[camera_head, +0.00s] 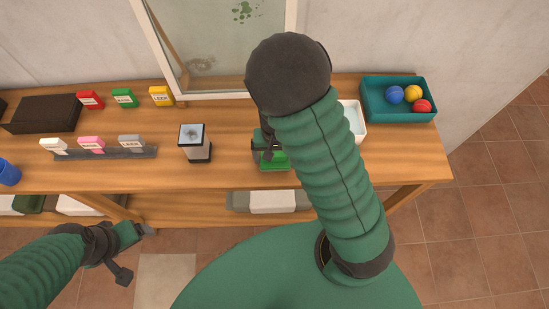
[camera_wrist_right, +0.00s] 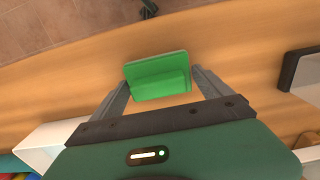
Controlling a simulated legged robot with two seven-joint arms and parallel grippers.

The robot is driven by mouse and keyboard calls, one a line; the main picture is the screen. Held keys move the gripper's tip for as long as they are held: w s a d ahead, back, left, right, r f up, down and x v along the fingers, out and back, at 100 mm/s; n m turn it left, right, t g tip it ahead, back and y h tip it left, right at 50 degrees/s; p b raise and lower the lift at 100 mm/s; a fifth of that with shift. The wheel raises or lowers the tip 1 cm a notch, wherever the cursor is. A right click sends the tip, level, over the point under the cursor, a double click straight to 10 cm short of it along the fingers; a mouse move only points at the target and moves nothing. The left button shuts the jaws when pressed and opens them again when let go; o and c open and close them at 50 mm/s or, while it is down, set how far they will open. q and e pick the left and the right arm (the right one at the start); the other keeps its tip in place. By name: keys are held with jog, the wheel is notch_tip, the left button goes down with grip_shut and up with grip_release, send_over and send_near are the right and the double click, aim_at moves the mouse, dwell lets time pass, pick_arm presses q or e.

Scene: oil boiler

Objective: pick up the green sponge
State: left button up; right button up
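The green sponge (camera_wrist_right: 157,76) lies on the wooden table (camera_wrist_right: 60,85) in the right wrist view. It looks like a flat green slab with a thicker block along its near side. My right gripper (camera_wrist_right: 160,82) is open, with one finger at each side of the sponge. I cannot tell whether the fingers touch it. In the head view the sponge (camera_head: 273,161) shows at the table's middle, partly hidden by my right gripper and arm. My left gripper (camera_head: 132,252) is open and empty, low in front of the table's front edge.
A grey-and-black box (camera_head: 195,143) stands left of the sponge. A white tray (camera_head: 354,118) and a teal bin (camera_head: 398,115) with coloured balls are to the right. Several coloured cases, a black box (camera_head: 45,114) and a blue cup (camera_head: 8,173) are left. A framed pane (camera_head: 215,45) stands behind.

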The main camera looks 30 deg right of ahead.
jog(key=shift+s+r, duration=0.1)
jog(key=shift+s, duration=0.15)
jog(key=c, duration=0.7)
jog(key=shift+w+d, duration=0.1)
jog(key=shift+w, duration=0.05)
jog(key=shift+c, duration=0.7)
